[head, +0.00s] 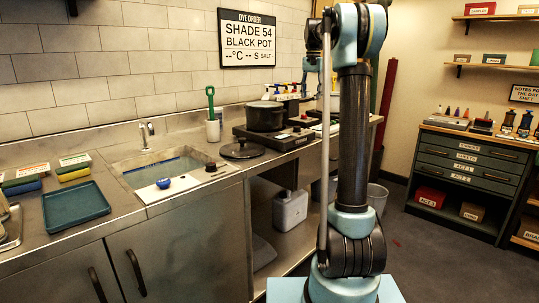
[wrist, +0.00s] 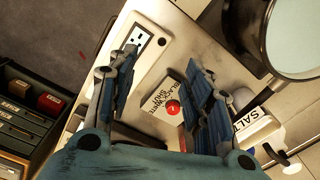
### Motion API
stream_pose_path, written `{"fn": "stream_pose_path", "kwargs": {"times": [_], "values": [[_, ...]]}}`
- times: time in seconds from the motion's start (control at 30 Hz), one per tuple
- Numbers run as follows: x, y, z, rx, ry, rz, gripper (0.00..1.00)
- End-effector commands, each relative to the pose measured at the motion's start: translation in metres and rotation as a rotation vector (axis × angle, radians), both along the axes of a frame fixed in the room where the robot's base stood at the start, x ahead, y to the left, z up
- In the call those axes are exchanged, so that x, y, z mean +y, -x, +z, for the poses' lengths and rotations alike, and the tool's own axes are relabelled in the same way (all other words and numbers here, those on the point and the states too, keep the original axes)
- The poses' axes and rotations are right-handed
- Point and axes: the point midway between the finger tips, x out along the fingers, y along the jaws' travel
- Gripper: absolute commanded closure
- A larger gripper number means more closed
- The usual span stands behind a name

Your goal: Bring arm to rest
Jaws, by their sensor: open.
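My arm (head: 353,130) stands upright in the right half of the head view and runs up to the top edge. My gripper (wrist: 162,65) shows in the wrist view with its two dark blue fingers spread wide apart. Nothing is seen held between them. Through the gap I see a pale surface with a lettered card (wrist: 155,102) and a round red thing (wrist: 172,108) on it. Both look to lie beyond the fingers, but how far I cannot tell. I cannot make out the gripper clearly in the head view.
A black pot (head: 265,117) stands on a burner behind my arm, with a dark lid (head: 243,149) nearby. A sink (head: 165,168) and blue tray (head: 75,205) are to the left. A salt container (wrist: 245,128) is beside the right finger. Open floor (head: 445,255) lies right.

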Motion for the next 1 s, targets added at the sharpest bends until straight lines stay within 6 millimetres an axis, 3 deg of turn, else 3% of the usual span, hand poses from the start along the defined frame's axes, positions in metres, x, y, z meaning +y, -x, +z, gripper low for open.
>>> {"fn": "stream_pose_path", "kwargs": {"times": [0.47,0.77,1.0], "values": [[0.007,0.06,-0.007,-0.024,0.002,0.056,0.54],[0.004,0.139,-0.029,-0.053,0.004,0.113,0.54],[0.001,0.207,-0.059,-0.077,0.009,0.163,0.54]]}}
